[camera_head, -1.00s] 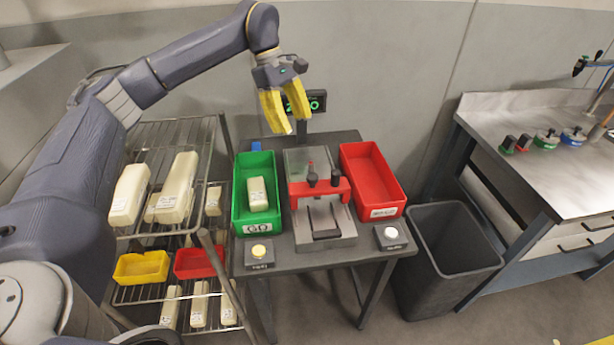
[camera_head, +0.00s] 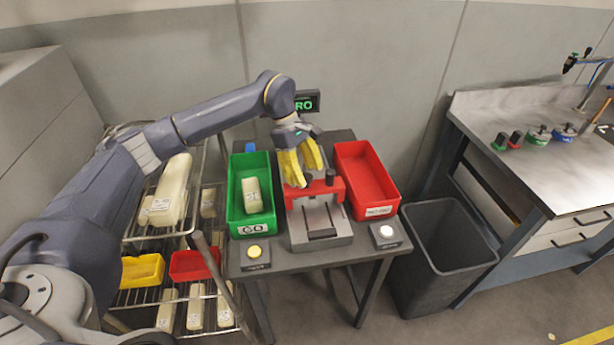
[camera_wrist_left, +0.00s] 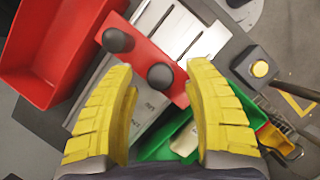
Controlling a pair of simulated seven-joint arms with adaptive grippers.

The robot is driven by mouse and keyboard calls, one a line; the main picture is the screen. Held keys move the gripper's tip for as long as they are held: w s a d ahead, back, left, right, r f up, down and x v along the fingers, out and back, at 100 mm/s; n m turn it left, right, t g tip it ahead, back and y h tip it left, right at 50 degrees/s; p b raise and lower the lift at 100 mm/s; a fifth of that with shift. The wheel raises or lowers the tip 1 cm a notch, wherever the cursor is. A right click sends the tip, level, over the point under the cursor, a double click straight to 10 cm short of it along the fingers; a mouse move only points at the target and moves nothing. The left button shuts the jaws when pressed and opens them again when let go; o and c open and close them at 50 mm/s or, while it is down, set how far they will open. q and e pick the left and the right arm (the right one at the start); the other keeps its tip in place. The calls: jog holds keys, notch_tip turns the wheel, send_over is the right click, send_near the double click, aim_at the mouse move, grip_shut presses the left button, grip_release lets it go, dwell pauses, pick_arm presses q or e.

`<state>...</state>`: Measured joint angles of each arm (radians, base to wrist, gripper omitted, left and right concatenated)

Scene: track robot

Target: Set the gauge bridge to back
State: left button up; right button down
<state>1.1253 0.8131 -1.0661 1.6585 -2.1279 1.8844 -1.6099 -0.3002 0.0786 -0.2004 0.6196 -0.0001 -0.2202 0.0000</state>
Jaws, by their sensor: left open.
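The gauge bridge (camera_head: 328,190) is a red crosspiece with black knobs, spanning a grey metal gauge bed (camera_head: 319,219) on the small table. My left gripper (camera_head: 297,184) is over the back part of the bed, its yellow fingers apart and pointing down at the bridge. In the left wrist view the bridge (camera_wrist_left: 143,62) lies just beyond the fingertips (camera_wrist_left: 160,75). One black knob (camera_wrist_left: 160,77) shows between the fingertips and another (camera_wrist_left: 117,40) up and left of it. I cannot tell whether the fingers touch the bridge. My right gripper is not in view.
A green bin (camera_head: 236,217) holding a pale block stands left of the gauge, an empty red bin (camera_head: 369,181) right. A yellow button (camera_head: 255,252) and a white button (camera_head: 386,232) sit at the front corners. A display (camera_head: 307,101) stands behind; a grey waste bin (camera_head: 440,255) stands right.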

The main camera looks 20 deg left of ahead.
pick_arm(q)
jog(key=shift+d+f, duration=0.25)
jog(key=shift+f, duration=0.35)
jog(key=shift+c, duration=0.2)
grip_shut()
jog(key=shift+s, duration=0.1)
